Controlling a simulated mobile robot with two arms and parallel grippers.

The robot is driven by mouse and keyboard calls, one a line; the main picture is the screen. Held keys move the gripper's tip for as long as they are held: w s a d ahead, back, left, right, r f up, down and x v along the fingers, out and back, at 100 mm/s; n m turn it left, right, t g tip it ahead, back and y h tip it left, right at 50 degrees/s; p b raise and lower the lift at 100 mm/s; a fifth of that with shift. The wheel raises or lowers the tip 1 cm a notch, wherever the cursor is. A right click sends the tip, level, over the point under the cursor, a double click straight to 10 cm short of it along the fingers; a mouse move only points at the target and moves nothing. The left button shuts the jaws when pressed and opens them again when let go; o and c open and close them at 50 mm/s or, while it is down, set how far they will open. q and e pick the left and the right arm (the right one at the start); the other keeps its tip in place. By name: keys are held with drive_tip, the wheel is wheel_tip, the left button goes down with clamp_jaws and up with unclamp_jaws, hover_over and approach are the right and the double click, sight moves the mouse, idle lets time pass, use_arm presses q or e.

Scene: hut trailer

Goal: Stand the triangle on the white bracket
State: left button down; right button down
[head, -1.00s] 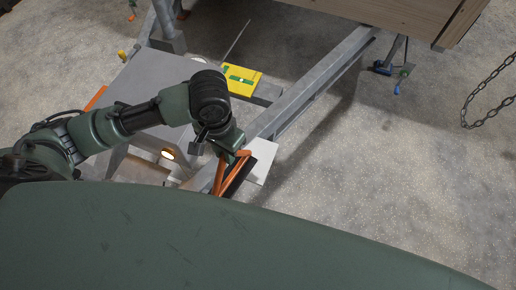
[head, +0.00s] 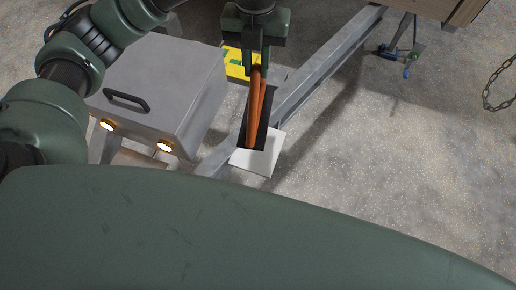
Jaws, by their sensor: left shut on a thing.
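My left gripper (head: 256,62) points down at the top middle of the head view. It is shut on the triangle (head: 253,118), an orange warning triangle with a dark part beside it, held roughly upright and seen nearly edge-on. The white bracket (head: 262,158) is a pale flat plate beside the grey trailer drawbar. The lower end of the triangle overlaps the plate in the picture; I cannot tell whether they touch. The triangle hides part of the bracket. My right gripper is not in view.
A grey metal box (head: 165,80) with a black handle and two lit amber lamps stands left of the triangle. A yellow-green case (head: 236,62) lies behind the gripper. The drawbar (head: 325,66) runs up right to the wooden trailer body (head: 466,12). A chain (head: 490,95) hangs right.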

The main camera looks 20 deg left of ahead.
sight(258, 117)
use_arm(q)
drive_tip(key=shift+w+d+r+m, duration=0.15)
drive_tip(key=shift+r+m, duration=0.15)
drive_tip(key=shift+m, duration=0.6)
wheel_tip(258, 117, down, 20)
drive_tip(key=shift+r, duration=0.15)
drive_tip(key=shift+f, duration=0.4)
drive_tip(key=c, duration=1.3)
unclamp_jaws()
wheel_tip(258, 117, up, 13)
drive_tip(key=shift+f, duration=0.1)
